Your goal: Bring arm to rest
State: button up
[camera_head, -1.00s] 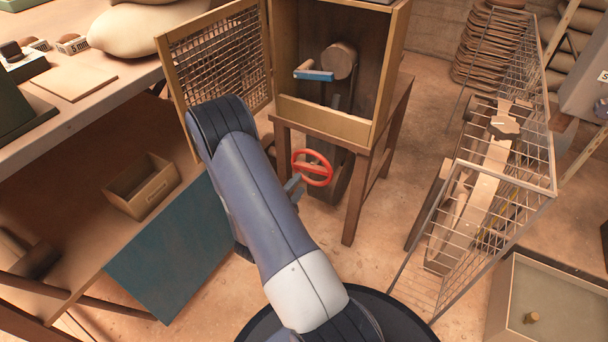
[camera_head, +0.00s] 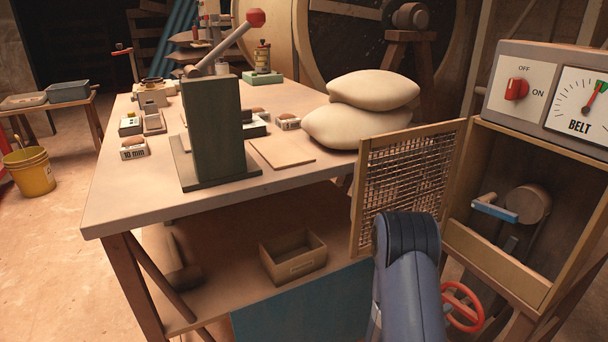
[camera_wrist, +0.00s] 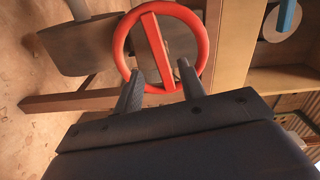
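My arm rises from the bottom of the head view, its blue-grey link in front of the wooden cabinet's lower left side. My gripper (camera_wrist: 160,88) shows in the wrist view with its two dark fingers apart and nothing clamped between them. A red handwheel (camera_wrist: 205,55) is just beyond the fingertips, and part of its rim shows between them. Whether a finger touches it I cannot tell. In the head view the handwheel (camera_head: 476,312) is partly hidden behind my arm, and most of my gripper is hidden there too.
The cabinet (camera_head: 492,262) has its mesh door (camera_head: 405,178) swung open beside my arm, and a blue-handled crank (camera_head: 495,210) inside. The workbench (camera_head: 120,205) stands left, with a green press (camera_head: 212,130), sacks (camera_head: 350,127) and a shelf box (camera_head: 293,265).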

aim_at(457, 309)
jog(key=b+x, duration=0.1)
jog(key=x, duration=0.6)
jog(key=shift+a, duration=0.1)
jog(key=p+v, duration=0.2)
jog(key=v, duration=0.8)
jog(key=b+x, duration=0.2)
jog(key=x, duration=0.7)
jog(key=shift+d+b, duration=0.3)
jog(key=shift+w+d, duration=0.2)
jog(key=shift+d, duration=0.05)
jog(key=n, duration=0.4)
jog(key=shift+a, duration=0.1)
jog(key=shift+n, duration=2.5)
